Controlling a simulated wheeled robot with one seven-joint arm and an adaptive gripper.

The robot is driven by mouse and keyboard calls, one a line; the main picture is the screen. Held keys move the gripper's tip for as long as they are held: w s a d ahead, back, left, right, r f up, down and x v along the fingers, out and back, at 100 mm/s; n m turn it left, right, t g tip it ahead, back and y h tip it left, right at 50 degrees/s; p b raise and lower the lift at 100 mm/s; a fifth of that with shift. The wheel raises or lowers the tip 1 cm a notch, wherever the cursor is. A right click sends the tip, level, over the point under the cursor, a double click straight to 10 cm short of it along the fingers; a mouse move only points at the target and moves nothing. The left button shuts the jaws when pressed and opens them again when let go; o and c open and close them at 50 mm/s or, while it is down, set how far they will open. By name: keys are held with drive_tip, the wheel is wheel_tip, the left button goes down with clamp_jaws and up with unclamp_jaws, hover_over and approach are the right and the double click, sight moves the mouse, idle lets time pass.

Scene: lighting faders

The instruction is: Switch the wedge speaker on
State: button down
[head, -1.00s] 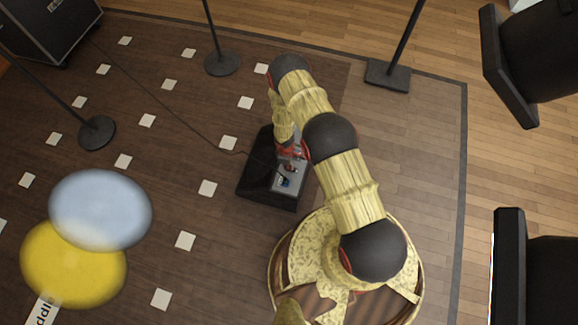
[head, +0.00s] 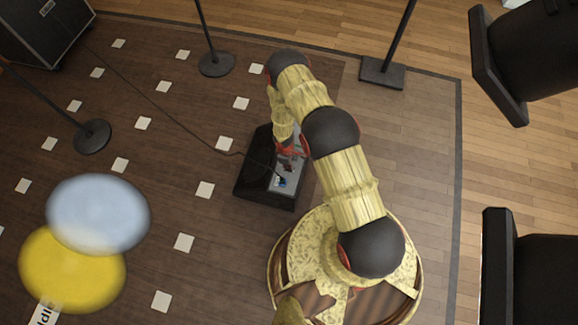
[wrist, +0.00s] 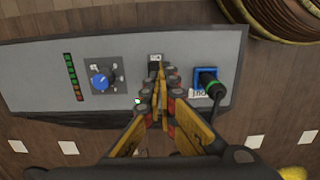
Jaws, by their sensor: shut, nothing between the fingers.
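The wedge speaker (head: 252,172) is a black box on the dark floor, left of my base. Its grey panel (wrist: 32,65) fills much of the wrist view. On the panel are a blue knob (wrist: 101,81), a column of small coloured lights (wrist: 71,77), a small dark switch (wrist: 155,60) at the top middle, and a blue socket with a black plug (wrist: 208,79). My gripper (wrist: 156,72) is shut and empty, its fingertips just below the switch in the picture. Whether they touch it I cannot tell. In the head view my gripper (head: 288,150) is over the panel.
A cable (head: 140,97) runs from the speaker toward a black case (head: 40,30) at the upper left. Stand bases (head: 217,64) and several white floor marks surround the speaker.

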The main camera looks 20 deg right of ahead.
wheel_tip(320, 180, up, 12)
drive_tip(key=p, duration=0.4)
drive_tip(key=shift+w+a+p, duration=0.3)
drive_tip(key=shift+a, duration=0.05)
drive_tip(key=shift+a, duration=0.1)
